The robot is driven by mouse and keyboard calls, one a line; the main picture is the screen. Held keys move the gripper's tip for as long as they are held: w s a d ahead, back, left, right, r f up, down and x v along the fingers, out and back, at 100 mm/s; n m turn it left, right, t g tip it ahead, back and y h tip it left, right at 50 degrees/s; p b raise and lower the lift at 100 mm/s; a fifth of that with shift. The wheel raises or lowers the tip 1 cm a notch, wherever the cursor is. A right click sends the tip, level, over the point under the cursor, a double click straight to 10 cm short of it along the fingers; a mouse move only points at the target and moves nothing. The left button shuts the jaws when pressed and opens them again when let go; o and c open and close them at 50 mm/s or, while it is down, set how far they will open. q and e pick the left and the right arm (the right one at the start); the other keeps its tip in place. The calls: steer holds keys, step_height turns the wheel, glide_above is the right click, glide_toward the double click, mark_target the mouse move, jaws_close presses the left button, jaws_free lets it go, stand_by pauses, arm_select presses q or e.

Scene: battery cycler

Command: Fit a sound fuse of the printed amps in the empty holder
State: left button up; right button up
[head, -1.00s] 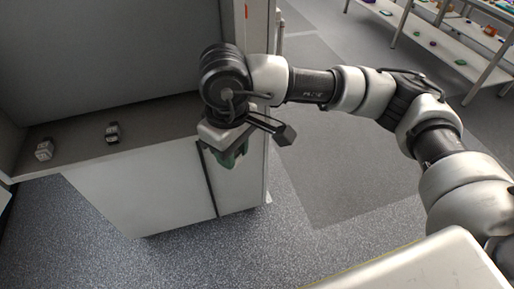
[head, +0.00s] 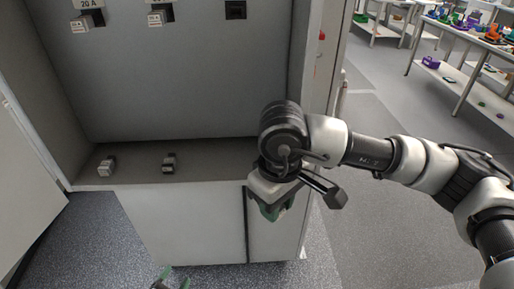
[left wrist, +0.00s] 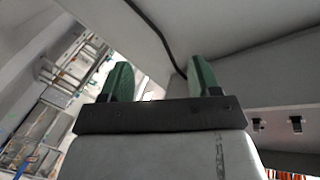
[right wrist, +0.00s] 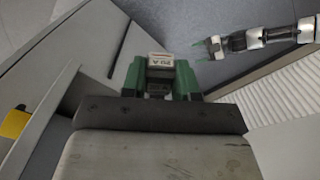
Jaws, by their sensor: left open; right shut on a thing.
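My right gripper (head: 275,210) hangs in front of the cabinet's right front. In the right wrist view its green fingers (right wrist: 160,80) are shut on a pale-topped fuse (right wrist: 160,64) that reads 20 A. My left gripper (head: 172,279) is low at the bottom edge; in the left wrist view its fingers (left wrist: 160,82) are apart and empty. At the top of the head view, the empty holder (head: 236,10) is a dark opening, its label out of frame. Two other holders carry fuses, one at left (head: 82,23) under a 20 A label (head: 89,4), one in the middle (head: 156,18).
A white fuse (head: 106,166) and a darker fuse (head: 169,163) lie on the cabinet's ledge (head: 220,160). The ledge's right part is partly behind my right arm. An open door (head: 25,190) stands at left. Shelves with coloured goods (head: 470,50) stand far right.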

arm_select(q)
steer(key=w+d+r+m+h, duration=0.2)
steer(key=r+m+h, duration=0.4)
steer(key=r, duration=0.4)
steer(key=w+d+r+m+h, duration=0.2)
steer(key=r+m+h, duration=0.45)
steer(key=r, duration=0.35)
steer(key=s+d+r+m+g+h, duration=0.1)
steer(key=s+r+m+g, duration=0.3)
steer(key=r+m+g, duration=0.65)
steer(key=s+d+r+m+g+h, duration=0.2)
steer(key=s+r+m+g, duration=0.3)
steer(key=m+g, duration=0.95)
steer(key=w+r+n+t, duration=0.6)
steer(key=w+r+n, duration=0.65)
steer(key=n, duration=0.75)
steer(key=d+f+m+g+y, duration=0.2)
steer(key=d+f+g+y, duration=0.1)
steer(key=d+y, duration=0.65)
steer(key=d+f+m+g+y, duration=0.2)
steer(key=d+g+y, duration=0.1)
steer(key=d+y, duration=0.6)
steer(key=a+x, duration=0.1)
steer(key=x, duration=0.6)
steer(key=shift+s+f+y, duration=0.3)
steer(key=shift+s+y, duration=0.1)
